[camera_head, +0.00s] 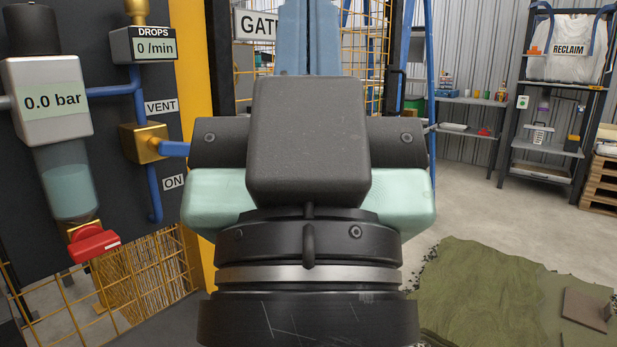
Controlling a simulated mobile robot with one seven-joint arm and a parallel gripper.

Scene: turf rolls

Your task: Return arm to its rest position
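My own arm fills the middle of the view, rising from the bottom edge as dark rings, a dark block and mint-green side parts. It is close to the camera and hides what lies behind it. Two pale blue upright bars stand side by side above the block; I cannot tell whether they belong to my gripper. No fingertips show clearly, and I see nothing held.
At left a dark panel carries a gauge (52,102) reading 0.0 bar, a drops display (153,47) reading 0, a valve (142,144) and a red knob (94,243). Green turf (475,295) lies at lower right.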

